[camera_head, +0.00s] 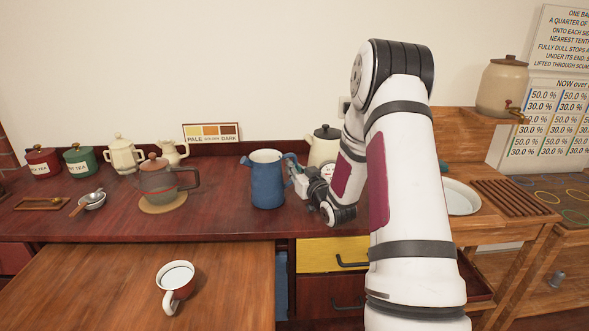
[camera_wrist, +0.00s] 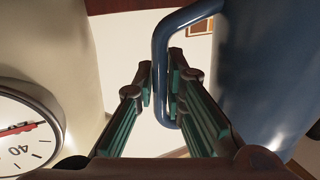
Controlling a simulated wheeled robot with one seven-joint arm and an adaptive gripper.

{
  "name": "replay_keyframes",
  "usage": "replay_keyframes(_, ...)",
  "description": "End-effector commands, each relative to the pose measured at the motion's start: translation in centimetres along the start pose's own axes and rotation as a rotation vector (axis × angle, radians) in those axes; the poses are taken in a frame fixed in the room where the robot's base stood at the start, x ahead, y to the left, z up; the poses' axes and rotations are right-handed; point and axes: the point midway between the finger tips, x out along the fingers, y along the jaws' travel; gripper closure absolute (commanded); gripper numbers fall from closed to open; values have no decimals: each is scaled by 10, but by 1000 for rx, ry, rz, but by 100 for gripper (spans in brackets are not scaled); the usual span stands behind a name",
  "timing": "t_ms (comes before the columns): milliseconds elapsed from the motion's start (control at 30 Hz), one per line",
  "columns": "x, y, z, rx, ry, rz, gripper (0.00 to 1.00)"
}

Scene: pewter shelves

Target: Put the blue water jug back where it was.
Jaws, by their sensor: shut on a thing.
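The blue water jug (camera_head: 267,181) stands upright at the front of the dark red counter in the head view, its handle to the right. I cannot tell whether its base touches the counter. My gripper (camera_head: 297,178) reaches in from the right at the handle. In the wrist view the jug's body (camera_wrist: 262,75) fills the right side, and its handle runs down between the green-padded fingers of my gripper (camera_wrist: 160,95). My gripper is shut on the handle.
A cream kettle (camera_head: 324,146) with a dial stands close behind my gripper. A glass teapot (camera_head: 158,182) on a round mat stands left of the jug. A red-and-white mug (camera_head: 175,283) stands on the lower wooden table. Counter between teapot and jug is clear.

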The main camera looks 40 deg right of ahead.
Motion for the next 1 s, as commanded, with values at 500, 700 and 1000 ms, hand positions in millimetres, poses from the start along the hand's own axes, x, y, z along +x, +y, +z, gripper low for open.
replay_keyframes(500,0,0,2,0,0,0,69)
replay_keyframes(700,-5,0,0,0,-1,1,69)
replay_keyframes(1000,-62,1,0,1,-2,3,69)
